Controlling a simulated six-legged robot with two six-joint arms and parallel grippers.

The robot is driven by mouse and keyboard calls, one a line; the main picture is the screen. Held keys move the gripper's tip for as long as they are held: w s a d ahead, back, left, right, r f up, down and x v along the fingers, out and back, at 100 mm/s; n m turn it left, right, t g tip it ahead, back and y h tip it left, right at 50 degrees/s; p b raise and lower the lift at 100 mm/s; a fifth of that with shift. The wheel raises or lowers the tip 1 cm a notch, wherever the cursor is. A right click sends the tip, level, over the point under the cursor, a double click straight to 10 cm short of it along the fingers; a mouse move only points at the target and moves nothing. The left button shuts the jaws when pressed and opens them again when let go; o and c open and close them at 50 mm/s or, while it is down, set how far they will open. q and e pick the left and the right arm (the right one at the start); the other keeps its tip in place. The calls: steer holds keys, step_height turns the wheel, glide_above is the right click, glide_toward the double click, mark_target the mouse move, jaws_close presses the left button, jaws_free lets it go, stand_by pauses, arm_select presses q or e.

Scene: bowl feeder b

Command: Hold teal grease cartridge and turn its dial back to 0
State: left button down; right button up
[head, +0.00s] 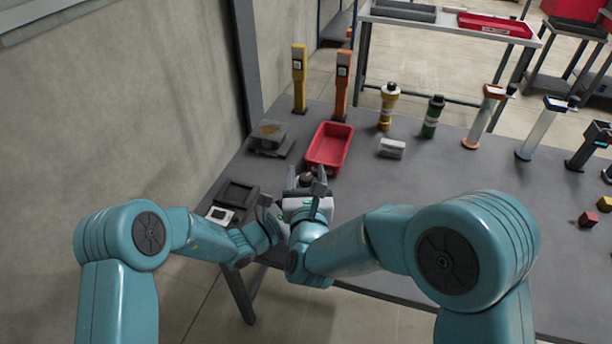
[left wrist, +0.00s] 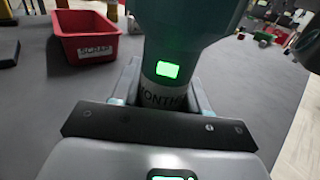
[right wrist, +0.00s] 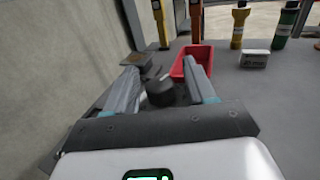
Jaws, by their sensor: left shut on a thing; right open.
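The teal grease cartridge (left wrist: 163,76) stands between the fingers of my left gripper (left wrist: 163,95), which is shut on it. A green-lit patch and a pale band with partly readable "MONTH" lettering show on it. A wider teal part fills the top of the left wrist view; I cannot tell if it is the cartridge. In the right wrist view a dark round knob (right wrist: 160,92), apparently the dial, sits between the spread fingers of my open right gripper (right wrist: 162,80). Contact with the fingers cannot be told. In the head view my right gripper (head: 306,185) largely hides the cartridge. The dial's reading is not visible.
A red scrap bin (head: 330,148) stands just beyond the grippers, with a grey device (head: 270,135) to its left. A dark tray (head: 238,194) lies near the left edge. A yellow bottle (head: 388,106), a green bottle (head: 432,117) and a white box (head: 391,148) stand right.

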mark_target(306, 176)
steer(key=c, duration=0.9)
steer(key=m+h, duration=0.2)
steer(key=h, duration=0.1)
steer(key=shift+a+h, duration=0.1)
steer(key=shift+h, duration=0.3)
steer(key=shift+c, duration=0.2)
steer(key=shift+m+g+h, duration=0.3)
steer(key=shift+m+h, duration=0.3)
steer(key=o, duration=0.9)
steer(key=shift+o, duration=0.2)
step_height(306, 176, up, 10)
steer(key=shift+r, duration=0.1)
